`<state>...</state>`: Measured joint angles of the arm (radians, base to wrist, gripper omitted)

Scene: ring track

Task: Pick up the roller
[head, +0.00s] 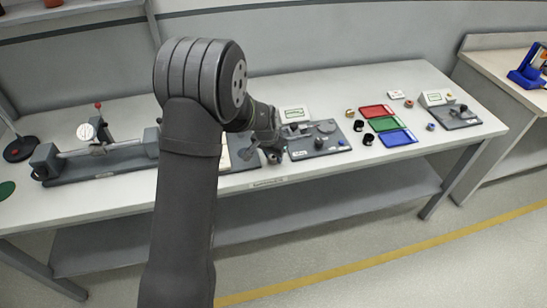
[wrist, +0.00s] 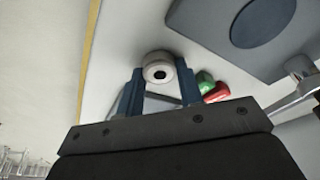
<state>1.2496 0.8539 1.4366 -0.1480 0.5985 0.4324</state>
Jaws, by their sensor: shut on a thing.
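The roller (wrist: 155,60), a pale grey cylinder with a dark hole in its end face, shows in the upper middle of the wrist view. My gripper (wrist: 160,80) has its two blue fingers on either side of the roller and is shut on it. In the head view my gripper (head: 271,153) is small and dark, at the front of the bench beside a grey fixture plate. The roller cannot be made out in the head view. How far it is above the bench top is hard to tell.
A grey fixture plate (head: 318,147) lies right of my gripper. Red (head: 377,111), green (head: 384,124) and blue (head: 397,137) trays lie further right. A long rail device (head: 100,165) stands left. Green (wrist: 205,79) and red (wrist: 217,93) pieces lie near the fingers in the wrist view.

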